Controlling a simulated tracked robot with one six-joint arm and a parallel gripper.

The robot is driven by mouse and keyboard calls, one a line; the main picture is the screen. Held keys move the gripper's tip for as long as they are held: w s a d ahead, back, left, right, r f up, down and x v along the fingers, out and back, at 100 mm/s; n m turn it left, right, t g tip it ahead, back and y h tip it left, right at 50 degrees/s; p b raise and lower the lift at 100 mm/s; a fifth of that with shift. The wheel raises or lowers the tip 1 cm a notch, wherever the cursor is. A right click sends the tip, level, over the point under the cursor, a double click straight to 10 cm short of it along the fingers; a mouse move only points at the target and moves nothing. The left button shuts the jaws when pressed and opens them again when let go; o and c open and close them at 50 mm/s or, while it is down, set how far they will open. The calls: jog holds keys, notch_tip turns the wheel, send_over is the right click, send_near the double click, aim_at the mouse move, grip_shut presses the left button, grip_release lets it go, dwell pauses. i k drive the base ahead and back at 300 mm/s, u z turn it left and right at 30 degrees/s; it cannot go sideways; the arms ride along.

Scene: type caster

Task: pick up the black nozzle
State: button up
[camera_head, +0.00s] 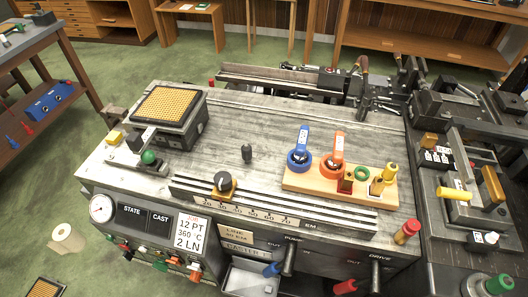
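A small black upright piece (247,152), which looks like the black nozzle, stands alone on the grey metal top of the casting machine (270,118), left of the wooden board. It is small in the picture, so its fine shape is hard to tell. Nothing touches it. I cannot make out my gripper in this view.
A black block with a yellow grid top (168,105) stands at the left. A slotted scale rail with a black-and-yellow knob (224,183) runs along the front. Dark machinery crowds the right.

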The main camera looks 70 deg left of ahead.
aim_at(246, 150)
jog(key=z, duration=0.1)
jog(key=k, duration=1.4)
jog(key=u, duration=2.45)
jog(key=i, duration=0.2)
jog(key=u, duration=0.05)
